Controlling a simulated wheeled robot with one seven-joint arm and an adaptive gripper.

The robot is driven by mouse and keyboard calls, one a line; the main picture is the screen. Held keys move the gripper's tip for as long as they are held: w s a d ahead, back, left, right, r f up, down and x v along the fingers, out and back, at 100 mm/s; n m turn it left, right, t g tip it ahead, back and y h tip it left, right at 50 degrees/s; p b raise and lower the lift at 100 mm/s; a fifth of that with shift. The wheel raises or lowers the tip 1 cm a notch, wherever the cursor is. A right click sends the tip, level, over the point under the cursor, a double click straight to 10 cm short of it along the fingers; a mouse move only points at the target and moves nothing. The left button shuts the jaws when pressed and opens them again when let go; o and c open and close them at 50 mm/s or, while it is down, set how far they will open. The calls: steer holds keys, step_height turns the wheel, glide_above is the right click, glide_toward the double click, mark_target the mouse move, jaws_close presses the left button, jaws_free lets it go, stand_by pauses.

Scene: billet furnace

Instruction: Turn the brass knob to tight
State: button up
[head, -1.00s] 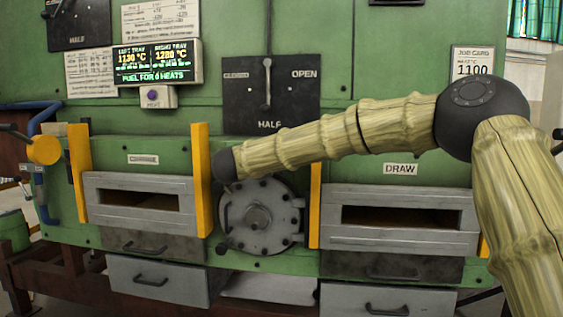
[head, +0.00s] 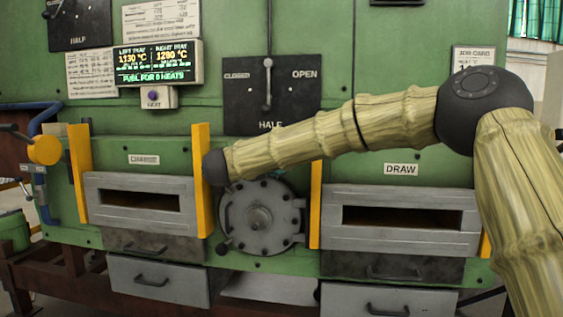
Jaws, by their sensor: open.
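A round grey hatch (head: 283,238) with bolts around its rim sits low in the middle of the green furnace front. It has a raised hub (head: 260,219) at its centre and a dark ball-ended handle (head: 222,247) at its lower left. No knob in the picture is plainly brass; a yellow round knob-like part (head: 44,151) is at the far left, by the blue pipe. My forearm reaches left across the front, and its dark wrist end is above and left of the hatch, over the yellow post. My gripper does not show beyond the wrist.
Yellow posts (head: 201,190) (head: 315,205) flank the hatch. The charge door (head: 140,215) is left and the draw door (head: 400,240) right, both with dark slots. A damper lever plate (head: 300,105) and a lit display (head: 157,63) are above.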

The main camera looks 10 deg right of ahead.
steer(key=v, duration=0.8)
steer(key=shift+s+a, duration=0.3)
steer(key=shift+s, duration=0.05)
